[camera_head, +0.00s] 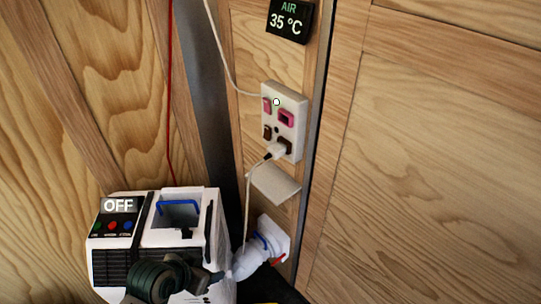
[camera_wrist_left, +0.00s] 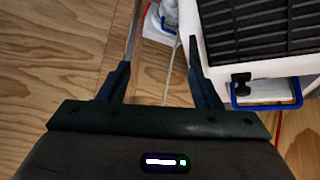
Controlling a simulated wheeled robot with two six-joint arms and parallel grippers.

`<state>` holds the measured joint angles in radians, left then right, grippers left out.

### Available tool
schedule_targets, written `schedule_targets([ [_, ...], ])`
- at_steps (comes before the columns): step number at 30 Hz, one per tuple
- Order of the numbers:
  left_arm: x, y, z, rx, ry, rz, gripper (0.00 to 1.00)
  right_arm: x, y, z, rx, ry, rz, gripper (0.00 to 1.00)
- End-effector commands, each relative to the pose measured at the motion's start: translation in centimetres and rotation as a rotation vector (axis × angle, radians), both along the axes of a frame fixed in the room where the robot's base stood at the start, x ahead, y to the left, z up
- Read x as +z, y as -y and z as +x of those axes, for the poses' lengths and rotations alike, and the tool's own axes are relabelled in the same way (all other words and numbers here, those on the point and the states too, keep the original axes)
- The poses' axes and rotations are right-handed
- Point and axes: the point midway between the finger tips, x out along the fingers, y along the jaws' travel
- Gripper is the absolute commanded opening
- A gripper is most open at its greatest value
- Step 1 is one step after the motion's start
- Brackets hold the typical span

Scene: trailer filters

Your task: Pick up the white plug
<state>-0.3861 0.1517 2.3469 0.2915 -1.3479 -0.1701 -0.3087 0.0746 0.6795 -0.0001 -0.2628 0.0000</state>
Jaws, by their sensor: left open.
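The white plug (camera_head: 277,151) sits in the lower part of the wall socket panel (camera_head: 285,118) in the head view. A white cable hangs down from it. My left gripper (camera_head: 212,277) is low in the head view, in front of the white unit, below the plug and to its left. In the left wrist view my left gripper (camera_wrist_left: 158,70) has its fingers spread with nothing held between them. A thin pale cable shows beyond the fingers there. I cannot make out the plug in that view. My right gripper is not in view.
A white unit (camera_head: 219,240) marked OFF stands at the lower left, with a blue handle on top. A white pipe (camera_head: 252,262) joins it to a wall fitting. A small white shelf (camera_head: 274,185) is under the socket. A red cord (camera_head: 169,90) hangs at left.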

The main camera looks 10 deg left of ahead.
Motion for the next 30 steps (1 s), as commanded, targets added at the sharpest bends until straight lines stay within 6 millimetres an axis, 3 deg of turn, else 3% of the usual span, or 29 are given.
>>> schedule_targets([
  [8,7.4,3.6,9.7,-0.205,0.339,-0.169,0.58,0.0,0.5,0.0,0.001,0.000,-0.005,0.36],
  [12,12.8,4.8,14.6,-0.283,0.546,-0.262,0.58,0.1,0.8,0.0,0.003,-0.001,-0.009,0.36],
  [16,16.5,5.1,17.3,-0.315,0.676,-0.323,0.58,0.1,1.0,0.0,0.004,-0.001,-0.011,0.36],
  [21,18.1,5.5,18.7,-0.323,0.731,-0.351,0.58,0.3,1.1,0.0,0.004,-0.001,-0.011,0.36],
  [30,17.5,8.0,21.9,-0.323,0.728,-0.351,0.58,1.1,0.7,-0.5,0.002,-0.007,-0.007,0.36],
])
